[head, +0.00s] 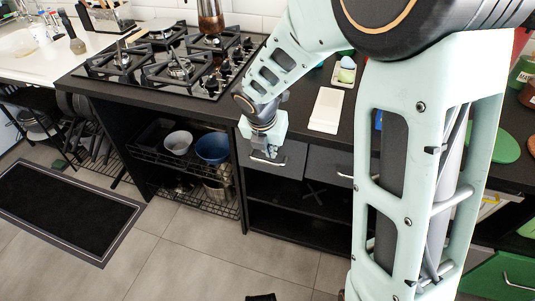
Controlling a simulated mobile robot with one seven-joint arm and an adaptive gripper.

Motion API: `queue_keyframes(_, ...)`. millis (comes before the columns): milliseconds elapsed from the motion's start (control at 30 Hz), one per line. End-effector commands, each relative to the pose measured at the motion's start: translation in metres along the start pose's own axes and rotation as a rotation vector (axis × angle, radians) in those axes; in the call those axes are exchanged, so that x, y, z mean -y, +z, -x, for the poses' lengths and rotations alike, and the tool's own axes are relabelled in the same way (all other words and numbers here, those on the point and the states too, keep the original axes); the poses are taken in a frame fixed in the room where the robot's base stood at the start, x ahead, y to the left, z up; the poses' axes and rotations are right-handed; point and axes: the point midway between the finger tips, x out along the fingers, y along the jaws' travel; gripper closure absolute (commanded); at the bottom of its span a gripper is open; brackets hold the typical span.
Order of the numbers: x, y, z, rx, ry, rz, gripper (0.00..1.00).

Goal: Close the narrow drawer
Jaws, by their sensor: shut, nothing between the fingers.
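A narrow grey drawer front (290,160) with a metal handle sits under the black counter, right of the hob. My gripper (271,153) is shut and empty, pointing down at the front of this drawer, close to its handle. Whether it touches the drawer is hard to tell. My gripper and wrist hide the left part of the front. How far the drawer stands out cannot be told from this view. A second grey drawer front (328,168) with its own handle is to the right, partly hidden by my arm.
Open dark shelves (300,215) lie below the drawers. A gas hob (170,62) and a white board (327,108) are on the counter. A wire rack with bowls (212,147) is to the left. Grey tiled floor (180,250) is free in front, with a black mat (70,205) at left.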

Motion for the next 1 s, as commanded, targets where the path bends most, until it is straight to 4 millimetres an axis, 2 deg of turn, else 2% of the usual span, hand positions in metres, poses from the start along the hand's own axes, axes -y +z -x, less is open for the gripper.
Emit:
queue_keyframes(433,0.001,0.004,-0.001,-0.001,-0.001,0.0,1.0)
queue_keyframes(733,0.001,0.025,-0.007,-0.002,-0.002,-0.001,1.0)
queue_keyframes(1000,0.001,0.03,-0.01,0.006,0.002,-0.003,1.0)
